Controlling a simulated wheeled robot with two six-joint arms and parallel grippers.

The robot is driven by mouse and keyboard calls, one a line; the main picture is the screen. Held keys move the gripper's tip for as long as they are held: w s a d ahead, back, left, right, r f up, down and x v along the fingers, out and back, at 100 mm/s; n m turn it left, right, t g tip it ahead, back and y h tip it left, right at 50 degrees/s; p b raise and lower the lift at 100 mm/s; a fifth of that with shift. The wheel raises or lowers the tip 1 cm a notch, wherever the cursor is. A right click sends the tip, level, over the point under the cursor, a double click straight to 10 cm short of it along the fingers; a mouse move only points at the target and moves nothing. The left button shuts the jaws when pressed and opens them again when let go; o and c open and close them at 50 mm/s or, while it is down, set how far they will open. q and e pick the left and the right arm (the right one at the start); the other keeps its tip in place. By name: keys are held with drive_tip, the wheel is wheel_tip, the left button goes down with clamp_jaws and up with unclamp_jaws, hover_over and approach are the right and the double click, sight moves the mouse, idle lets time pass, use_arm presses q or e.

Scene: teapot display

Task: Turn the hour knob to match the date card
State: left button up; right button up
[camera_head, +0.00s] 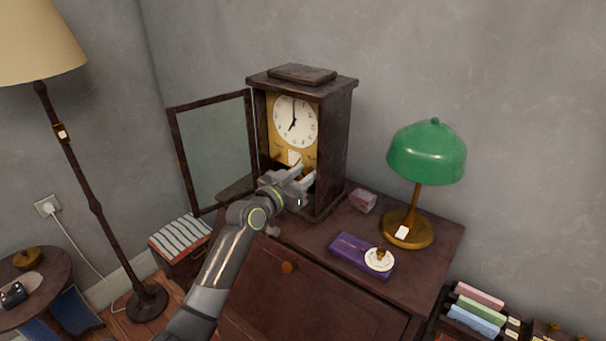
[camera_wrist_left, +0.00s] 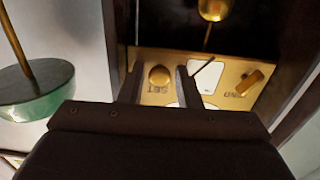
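The dark wooden clock (camera_head: 337,140) stands on the cabinet with its glass door (camera_head: 216,150) swung open to the left. Its white dial (camera_head: 295,121) shows roughly seven o'clock. In the left wrist view, a round brass knob (camera_wrist_left: 160,75) marked SET, upside down here, sits on the gold plate beside a white card (camera_wrist_left: 207,76); no writing is readable on the card. The card also shows under the dial in the head view (camera_head: 294,157). My left gripper (camera_head: 293,175) is open at the plate, its fingers (camera_wrist_left: 158,85) either side of the knob with visible gaps. My right gripper is out of view.
A second brass knob or lever (camera_wrist_left: 250,82) and a pendulum bob (camera_wrist_left: 212,9) are close to the fingers. A green lamp (camera_head: 427,152), small pink box (camera_head: 363,201) and purple box (camera_head: 350,249) stand right of the clock.

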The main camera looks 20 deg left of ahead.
use_arm(q)
clamp_jaws()
drive_tip(key=shift+n, duration=0.3)
drive_tip(key=n+p, duration=0.2)
drive_tip(key=n, duration=0.3)
drive_tip(key=shift+r+n, duration=0.1)
drive_tip(key=shift+n, duration=0.2)
drive_tip(key=n+p, duration=0.2)
drive_tip(key=n, duration=0.3)
drive_tip(key=shift+p, duration=0.3)
drive_tip(key=shift+n, duration=0.4)
